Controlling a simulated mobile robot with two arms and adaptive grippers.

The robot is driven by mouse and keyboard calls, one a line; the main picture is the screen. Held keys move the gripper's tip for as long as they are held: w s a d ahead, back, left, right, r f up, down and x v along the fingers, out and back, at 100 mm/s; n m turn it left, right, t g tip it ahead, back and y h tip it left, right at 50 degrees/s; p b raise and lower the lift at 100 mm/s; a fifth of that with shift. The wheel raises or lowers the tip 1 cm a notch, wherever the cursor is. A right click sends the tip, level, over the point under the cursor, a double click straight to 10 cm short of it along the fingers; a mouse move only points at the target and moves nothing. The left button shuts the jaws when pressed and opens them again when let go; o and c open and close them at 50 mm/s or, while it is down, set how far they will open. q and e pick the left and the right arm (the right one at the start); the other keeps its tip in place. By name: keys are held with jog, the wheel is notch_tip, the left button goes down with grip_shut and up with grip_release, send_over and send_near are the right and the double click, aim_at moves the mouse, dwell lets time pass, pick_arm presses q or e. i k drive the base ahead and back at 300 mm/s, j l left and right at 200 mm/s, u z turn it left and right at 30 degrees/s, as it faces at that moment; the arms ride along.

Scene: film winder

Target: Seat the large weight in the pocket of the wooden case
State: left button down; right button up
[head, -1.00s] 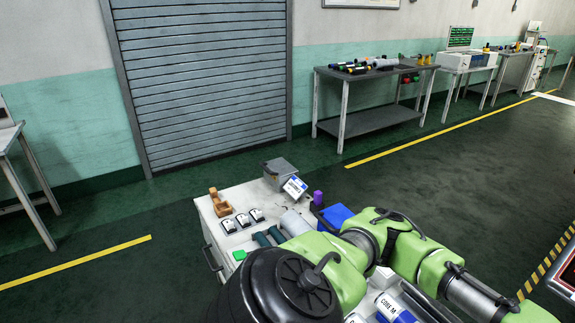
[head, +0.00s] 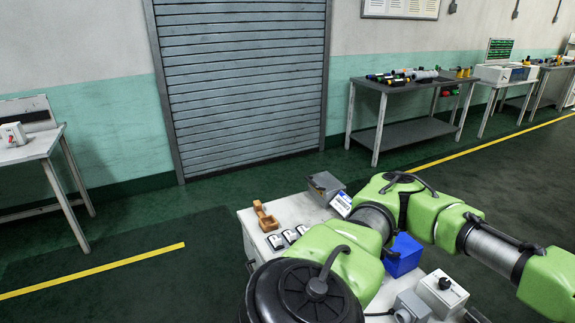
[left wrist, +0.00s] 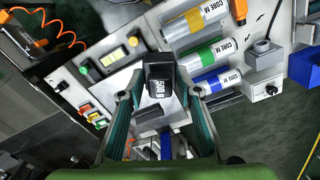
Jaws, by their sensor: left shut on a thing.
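In the left wrist view a dark block-shaped weight (left wrist: 160,73) with a white 500 g marking sits between the fingers of my left gripper (left wrist: 160,92). The gripper is shut on it and holds it above a bench crowded with equipment. The wooden case (head: 265,216) stands at the far left corner of the white bench in the head view; its pocket is too small to make out. My green arm hides the gripper and the weight in the head view. The wooden case cannot be made out in the left wrist view. My right gripper is in neither view.
Several small white-topped items (head: 290,236) stand in front of the case. A grey box (head: 324,187) and a blue bin (head: 404,254) are farther right. In the wrist view, labelled cylinders (left wrist: 196,22) and a control box (left wrist: 267,88) lie to the right.

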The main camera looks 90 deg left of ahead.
aim_at(263, 215)
jog(key=k+j+u, duration=0.1)
jog(key=u, duration=0.25)
jog(key=k+j+u, duration=0.1)
jog(key=u, duration=0.25)
jog(key=j+u, duration=0.2)
jog(key=u, duration=1.85)
jog(key=k+j, duration=0.05)
jog(key=j, duration=0.05)
